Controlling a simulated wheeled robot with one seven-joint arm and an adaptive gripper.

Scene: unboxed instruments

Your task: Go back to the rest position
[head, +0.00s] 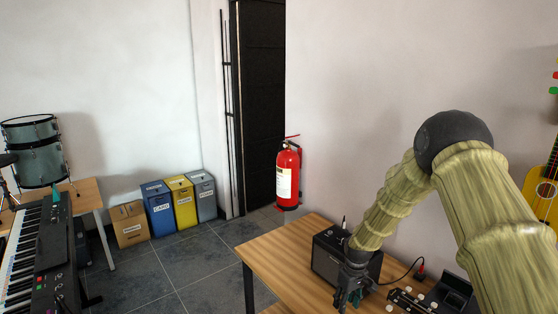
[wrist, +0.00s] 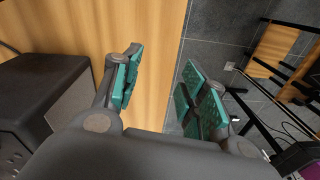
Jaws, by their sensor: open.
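My gripper (head: 350,296) hangs from my bent arm at the right of the head view, low over the front part of the wooden table, close to the black amplifier. In the wrist view my gripper (wrist: 158,90) is open, with its two teal pads apart and nothing between them. The wooden table (head: 287,250) shows below it, and its edge with grey floor beyond is seen between and beside the fingers in the wrist view. The black amplifier (head: 328,262) stands partly behind my gripper, and its dark body (wrist: 40,95) shows at the left of the wrist view.
A pedal board (head: 408,302) and a black case (head: 452,294) lie to the right on the table. A keyboard (head: 35,250), drum (head: 35,155) and labelled bins (head: 180,203) are at left. The floor (head: 185,270) between is clear.

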